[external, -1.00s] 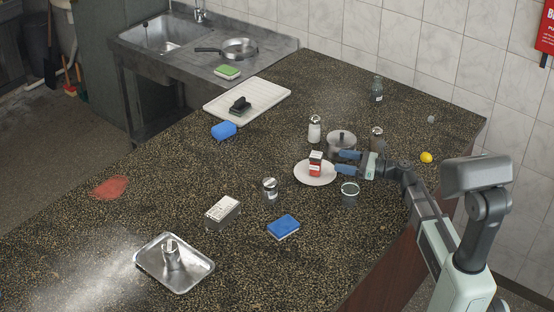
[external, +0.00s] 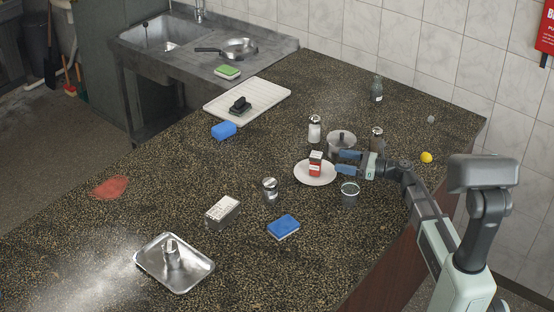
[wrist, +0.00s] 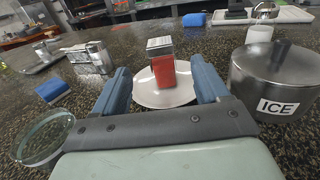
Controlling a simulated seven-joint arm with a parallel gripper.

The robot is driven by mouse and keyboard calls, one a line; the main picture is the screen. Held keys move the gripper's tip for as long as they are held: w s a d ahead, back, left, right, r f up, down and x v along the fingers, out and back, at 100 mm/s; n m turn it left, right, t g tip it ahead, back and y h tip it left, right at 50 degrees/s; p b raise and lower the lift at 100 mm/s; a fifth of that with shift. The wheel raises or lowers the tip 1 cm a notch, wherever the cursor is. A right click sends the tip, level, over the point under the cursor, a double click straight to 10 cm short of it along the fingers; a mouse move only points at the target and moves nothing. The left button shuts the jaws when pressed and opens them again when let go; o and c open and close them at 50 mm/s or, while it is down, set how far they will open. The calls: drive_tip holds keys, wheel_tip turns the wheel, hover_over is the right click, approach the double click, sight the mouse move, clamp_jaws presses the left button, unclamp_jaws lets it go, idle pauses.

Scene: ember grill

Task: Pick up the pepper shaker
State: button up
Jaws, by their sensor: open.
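A shaker with dark brown contents and a metal cap (external: 377,138), which looks like the pepper shaker, stands upright behind my gripper (external: 341,162) in the external view. I do not make it out in the wrist view. My gripper is open and empty, low over the counter. Its fingers point at a small red tin with a pale top (external: 316,164), upright on a white plate (external: 303,177). In the wrist view the tin (wrist: 163,72) shows between and beyond the fingertips (wrist: 160,80). A shaker with white contents (external: 315,131) stands farther back.
A lidded steel pot marked ICE (wrist: 278,82) stands close to the right finger. A metal-topped jar (external: 270,190), blue sponge (external: 284,227) and lemon (external: 426,158) are nearby.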

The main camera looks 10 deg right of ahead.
sight(374, 129)
idle(0.7)
drive_tip(key=shift+w+d, duration=0.1)
drive_tip(key=shift+d, duration=0.2)
drive_tip(key=d, duration=0.1)
drive_tip(key=s+d+t, duration=0.1)
drive_tip(key=d, duration=0.1)
drive_tip(key=s+d+r+m+t, duration=0.1)
drive_tip(key=d, duration=0.1)
drive_tip(key=shift+s+r+h, duration=0.1)
drive_tip(key=shift+s+h, duration=0.1)
drive_tip(key=shift+h, duration=0.2)
drive_tip(key=w+d+m+t+h, duration=0.1)
drive_tip(key=d+m+t+h, duration=0.1)
drive_tip(key=d+h, duration=0.1)
drive_tip(key=w+d+m+t+h, duration=0.2)
drive_tip(key=d+m+t+h, duration=0.1)
drive_tip(key=d, duration=0.1)
drive_tip(key=w+d+m+t+h, duration=0.1)
drive_tip(key=d+m+t+h, duration=0.2)
drive_tip(key=d, duration=0.1)
drive_tip(key=shift+w+d+r+h, duration=0.15)
drive_tip(key=shift+d+h, duration=0.1)
drive_tip(key=shift+h, duration=0.05)
drive_tip(key=shift+w+d+m+t+h, duration=0.25)
drive_tip(key=shift+d+m+t+h, duration=0.05)
drive_tip(key=shift+d+m+h, duration=0.3)
drive_tip(key=x, duration=1.3)
drive_tip(key=shift+w+a, duration=0.3)
drive_tip(key=shift+w, duration=0.05)
drive_tip(key=c, duration=1.2)
